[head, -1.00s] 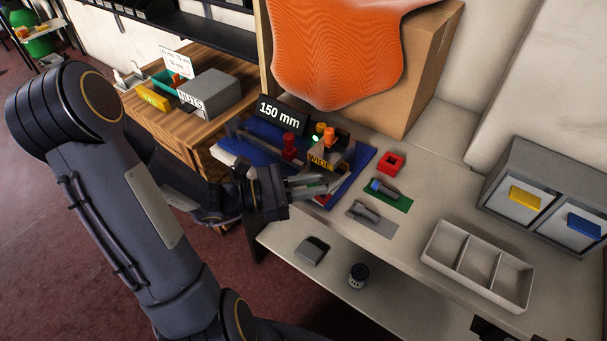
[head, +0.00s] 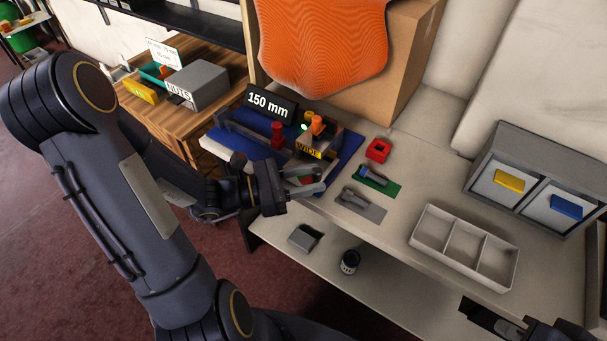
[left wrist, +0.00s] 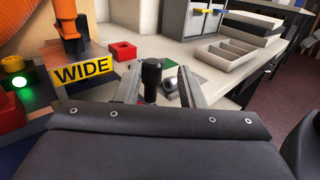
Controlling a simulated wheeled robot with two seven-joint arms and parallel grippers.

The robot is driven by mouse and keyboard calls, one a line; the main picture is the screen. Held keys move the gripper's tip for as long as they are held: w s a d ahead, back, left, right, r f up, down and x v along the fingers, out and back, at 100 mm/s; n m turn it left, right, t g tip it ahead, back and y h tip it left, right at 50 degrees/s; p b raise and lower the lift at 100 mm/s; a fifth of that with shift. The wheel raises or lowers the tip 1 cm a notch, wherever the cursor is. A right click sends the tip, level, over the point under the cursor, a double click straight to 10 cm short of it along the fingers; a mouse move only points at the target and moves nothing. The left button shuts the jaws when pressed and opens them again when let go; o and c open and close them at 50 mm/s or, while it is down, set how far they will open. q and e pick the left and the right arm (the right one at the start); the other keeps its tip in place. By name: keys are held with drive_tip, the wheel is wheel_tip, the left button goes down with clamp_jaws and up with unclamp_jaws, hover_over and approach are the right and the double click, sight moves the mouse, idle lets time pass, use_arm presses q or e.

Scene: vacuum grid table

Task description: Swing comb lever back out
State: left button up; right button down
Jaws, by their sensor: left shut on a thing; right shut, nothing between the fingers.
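The bench device has a blue base (head: 350,147), a red post (head: 277,134), an orange-topped part (head: 317,124) and a yellow WIDE label (head: 308,150). The label also shows in the left wrist view (left wrist: 83,72), beside a lit green lamp (left wrist: 17,83). My left gripper (head: 318,181) is at the device's front right corner. The rest of the lever is hidden. My right gripper (head: 488,317) is partly in view at the lower right, shut and empty.
A red square block (head: 378,150), a green mat (head: 390,188) and a grey mat (head: 371,212) lie right of the device. A compartment tray (head: 425,228) and drawers (head: 540,150) stand further right. A lower shelf (head: 315,270) holds small items.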

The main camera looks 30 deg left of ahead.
use_arm(q)
drive_tip(key=shift+s+d, duration=0.1)
drive_tip(key=shift+d, duration=0.4)
drive_tip(key=shift+a, duration=0.15)
drive_tip(key=shift+s+a, duration=0.15)
drive_tip(key=shift+a, duration=0.1)
drive_tip(key=v, duration=0.7)
drive_tip(key=shift+a+p, duration=0.2)
drive_tip(key=shift+p, duration=0.2)
